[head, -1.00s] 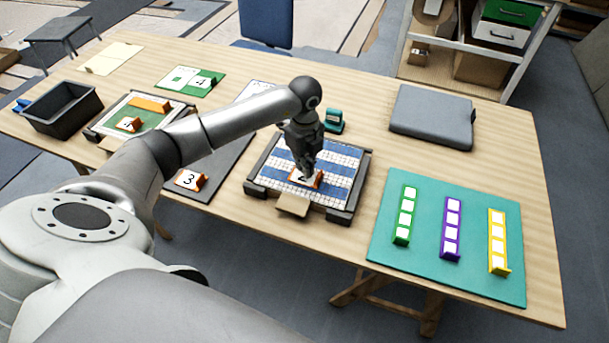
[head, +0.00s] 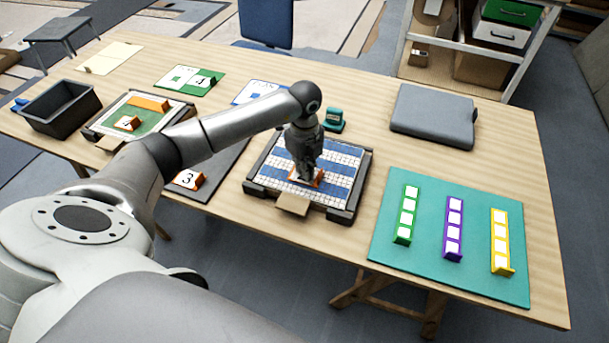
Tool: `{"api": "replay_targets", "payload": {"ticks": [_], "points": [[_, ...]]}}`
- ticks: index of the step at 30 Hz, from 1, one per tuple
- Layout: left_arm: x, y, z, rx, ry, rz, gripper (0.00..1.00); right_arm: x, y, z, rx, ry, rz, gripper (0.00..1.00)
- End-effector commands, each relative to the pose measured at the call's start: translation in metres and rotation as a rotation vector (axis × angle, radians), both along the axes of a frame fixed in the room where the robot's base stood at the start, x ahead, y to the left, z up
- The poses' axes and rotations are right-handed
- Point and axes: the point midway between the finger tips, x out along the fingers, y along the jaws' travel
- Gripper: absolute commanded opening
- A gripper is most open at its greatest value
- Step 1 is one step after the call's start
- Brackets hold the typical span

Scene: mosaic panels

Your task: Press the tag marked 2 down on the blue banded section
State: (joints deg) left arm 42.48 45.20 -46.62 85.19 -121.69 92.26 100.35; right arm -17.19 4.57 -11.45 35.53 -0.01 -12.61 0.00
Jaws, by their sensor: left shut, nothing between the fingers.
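The blue banded section (head: 335,189) is a panel of blue and white tile stripes in a dark frame at the middle of the table. An orange tag (head: 318,180) with a white face stands on its lower middle. Its number is mostly hidden by my gripper now; in the earlier view it looks like a 2. My left gripper (head: 305,178) is shut, pointing down at the tag, with its fingertips at or just in front of the tag's face. I cannot tell whether they touch it. My right gripper is not in view.
Tag 3 (head: 188,179) stands on a dark mat to the left. Tag 4 (head: 201,82) and another orange tag (head: 127,123) stand on green panels farther left. A teal mat (head: 420,262) with coloured strips lies right. A grey cushion (head: 432,116) and a teal stamp-like object (head: 334,120) are behind.

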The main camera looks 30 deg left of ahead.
Motion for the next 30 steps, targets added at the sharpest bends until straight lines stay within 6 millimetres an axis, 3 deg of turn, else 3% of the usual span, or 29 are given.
{"api": "replay_targets", "payload": {"ticks": [16, 30], "points": [[0.0, 0.0, 0.0, 0.0, 0.001, 0.0, 0.0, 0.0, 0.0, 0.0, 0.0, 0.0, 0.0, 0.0], [0.0, 0.0, 0.036, 0.0, -0.001, -0.001, 0.0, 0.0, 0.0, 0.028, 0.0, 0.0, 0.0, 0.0]]}}
